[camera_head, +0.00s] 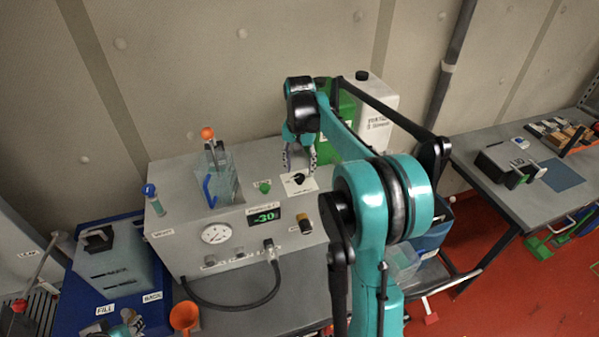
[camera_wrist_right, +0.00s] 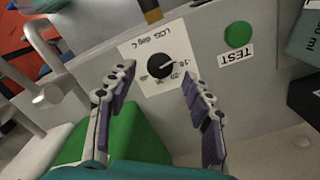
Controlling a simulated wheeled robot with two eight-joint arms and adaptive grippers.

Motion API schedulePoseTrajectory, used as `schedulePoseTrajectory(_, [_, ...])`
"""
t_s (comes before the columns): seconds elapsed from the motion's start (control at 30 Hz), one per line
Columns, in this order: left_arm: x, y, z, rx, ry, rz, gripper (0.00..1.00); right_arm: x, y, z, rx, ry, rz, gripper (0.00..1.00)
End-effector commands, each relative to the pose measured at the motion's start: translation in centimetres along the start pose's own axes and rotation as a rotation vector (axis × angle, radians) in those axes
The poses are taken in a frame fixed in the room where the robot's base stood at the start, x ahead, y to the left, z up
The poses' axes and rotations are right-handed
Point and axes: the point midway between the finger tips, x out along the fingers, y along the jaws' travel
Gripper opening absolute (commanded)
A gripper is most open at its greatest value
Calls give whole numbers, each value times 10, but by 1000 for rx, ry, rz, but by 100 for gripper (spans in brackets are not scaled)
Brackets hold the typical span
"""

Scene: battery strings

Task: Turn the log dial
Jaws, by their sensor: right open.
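My right gripper (camera_head: 300,158) is open over the dial's plate. In the right wrist view its two fingertips (camera_wrist_right: 157,82) are spread on either side of the knob, apart from it, with nothing between them. A small teal and grey part at the bottom left of the head view may be my left gripper; its fingers do not show clearly.
The console carries a green TEST button (camera_wrist_right: 238,34), a "-30" display (camera_head: 264,217), a round gauge (camera_head: 216,233) and a clear bath (camera_head: 222,180). A green container (camera_head: 342,122) and a white canister (camera_head: 372,117) stand behind. A blue tray (camera_head: 75,285) lies left.

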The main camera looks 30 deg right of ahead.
Motion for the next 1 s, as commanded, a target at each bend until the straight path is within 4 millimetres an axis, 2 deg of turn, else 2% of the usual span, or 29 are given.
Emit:
schedulePoseTrajectory(0.2, [0,0,0,0,0,0,30,-50,0,0,0,0,0,51])
schedulePoseTrajectory(0.4, [0,0,0,0,0,0,30,-81,0,0,0,0,0,51])
schedulePoseTrajectory(0.6, [0,0,0,0,0,0,30,-92,0,0,0,0,0,51])
schedulePoseTrajectory(1.0, [0,0,0,0,0,0,30,-92,0,0,0,0,0,51])
